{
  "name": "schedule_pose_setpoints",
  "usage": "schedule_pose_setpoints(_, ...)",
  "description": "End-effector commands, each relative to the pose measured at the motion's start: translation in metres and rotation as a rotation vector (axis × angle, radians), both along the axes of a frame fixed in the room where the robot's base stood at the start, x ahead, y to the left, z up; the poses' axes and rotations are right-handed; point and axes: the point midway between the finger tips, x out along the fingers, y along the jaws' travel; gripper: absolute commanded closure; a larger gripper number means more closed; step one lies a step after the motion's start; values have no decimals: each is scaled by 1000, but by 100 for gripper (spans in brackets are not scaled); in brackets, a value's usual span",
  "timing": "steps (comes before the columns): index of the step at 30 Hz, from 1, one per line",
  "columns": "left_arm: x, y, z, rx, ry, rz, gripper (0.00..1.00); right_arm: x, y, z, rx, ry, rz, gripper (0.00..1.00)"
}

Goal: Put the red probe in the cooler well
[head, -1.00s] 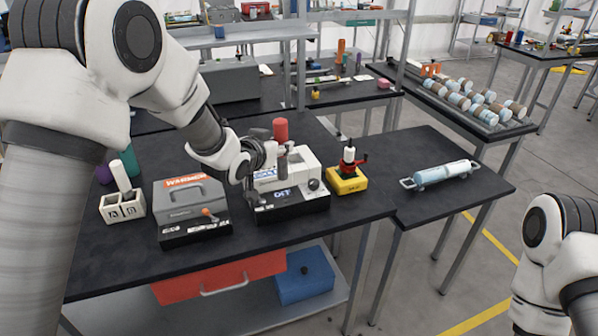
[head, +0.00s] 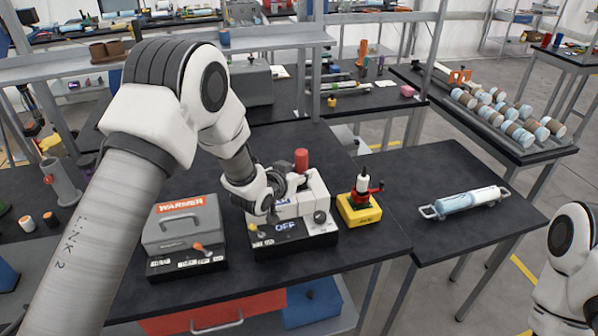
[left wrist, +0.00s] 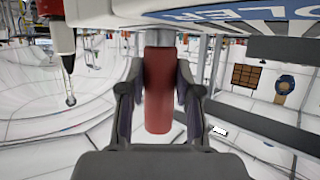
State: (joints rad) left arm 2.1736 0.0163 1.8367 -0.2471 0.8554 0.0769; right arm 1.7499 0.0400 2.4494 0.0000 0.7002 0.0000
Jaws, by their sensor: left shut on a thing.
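The cooler (head: 288,237) is a white block on a black base marked OFF, on the dark bench. The red probe (head: 301,160) stands at its back, with its red handle above the white body. My left gripper (left wrist: 158,78) is shut on the red handle (left wrist: 158,100), a finger on each side. In the left wrist view, a short grey metal part (left wrist: 160,38) joins the handle to the white body at the top edge, where the blue cooler label shows upside down. How deep the probe sits is hidden. My right arm shows at the right edge; its gripper is out of view.
The grey warmer (head: 183,228) stands left of the cooler. A yellow block with a red-and-black fixture (head: 359,208) stands close on the right. Bench space in front of the cooler is narrow.

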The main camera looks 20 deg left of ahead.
Motion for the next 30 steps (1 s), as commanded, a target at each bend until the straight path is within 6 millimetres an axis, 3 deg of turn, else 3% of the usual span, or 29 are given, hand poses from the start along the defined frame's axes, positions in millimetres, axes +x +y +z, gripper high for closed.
schedule_pose_setpoints(9,-1,0,-8,0,6,0,100,0,0,-5,0,1,0,4)
schedule_pose_setpoints(10,-1,0,-8,0,7,0,64,0,0,-5,0,1,0,4)
schedule_pose_setpoints(12,-1,0,-7,0,7,0,43,0,0,-4,0,1,0,4)
schedule_pose_setpoints(23,-1,0,1,0,6,0,43,0,0,3,0,1,0,4)
schedule_pose_setpoints(26,-14,3,2,0,6,2,43,0,0,-6,0,0,0,4)
schedule_pose_setpoints(30,-45,9,14,-2,7,2,43,0,0,-16,0,1,0,4)
